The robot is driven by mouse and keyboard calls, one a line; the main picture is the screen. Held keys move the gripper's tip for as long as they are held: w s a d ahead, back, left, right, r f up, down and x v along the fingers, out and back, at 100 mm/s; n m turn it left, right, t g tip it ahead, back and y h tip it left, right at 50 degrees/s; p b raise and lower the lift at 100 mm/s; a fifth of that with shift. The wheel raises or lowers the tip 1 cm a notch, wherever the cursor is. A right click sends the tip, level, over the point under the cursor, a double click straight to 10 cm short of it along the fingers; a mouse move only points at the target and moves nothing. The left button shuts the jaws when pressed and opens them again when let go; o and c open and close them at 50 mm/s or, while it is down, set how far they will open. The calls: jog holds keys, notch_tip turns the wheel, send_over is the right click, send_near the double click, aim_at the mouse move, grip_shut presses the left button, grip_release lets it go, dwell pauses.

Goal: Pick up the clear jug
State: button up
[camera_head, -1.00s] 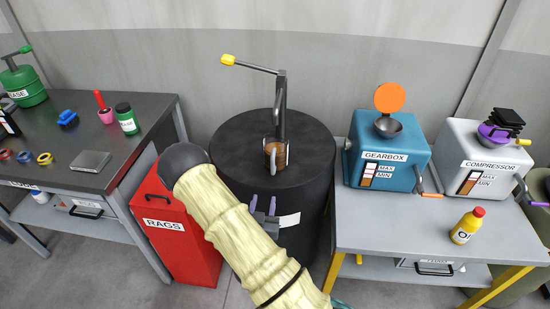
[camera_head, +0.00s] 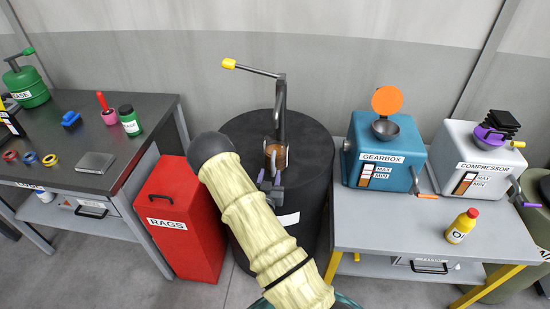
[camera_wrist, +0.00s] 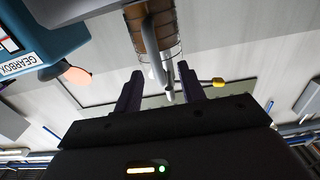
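The clear jug (camera_head: 276,154), holding brown liquid, stands on top of the black drum (camera_head: 237,135) under the spout of a hand pump (camera_head: 281,108). My gripper (camera_head: 269,179) is in front of the jug, its fingers pointing towards it; my arm and fingers hide part of the drum and perhaps the jug's lower edge. In the wrist view the jug (camera_wrist: 154,32) shows at the top, beyond the two dark fingertips. My gripper (camera_wrist: 159,78) is open there, with nothing seen held between the fingers.
The pump has a yellow-ended handle (camera_head: 228,63). A red rags bin (camera_head: 180,215) stands left of the drum. On the right, a grey table (camera_head: 400,225) carries a blue gearbox (camera_head: 383,150), a grey compressor (camera_head: 470,155) and a yellow oil bottle (camera_head: 462,226). A dark workbench (camera_head: 100,135) is at far left.

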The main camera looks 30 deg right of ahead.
aim_at(273, 166)
jog(key=w+d+p, duration=0.1)
jog(key=w+d+r+p, duration=0.1)
jog(key=w, duration=0.1)
jog(key=shift+d+r+p, duration=0.1)
jog(key=shift+d+p, duration=0.2)
jog(key=shift+d, duration=0.05)
jog(key=shift+w+d, duration=0.3)
jog(key=shift+w, duration=0.25)
grip_shut()
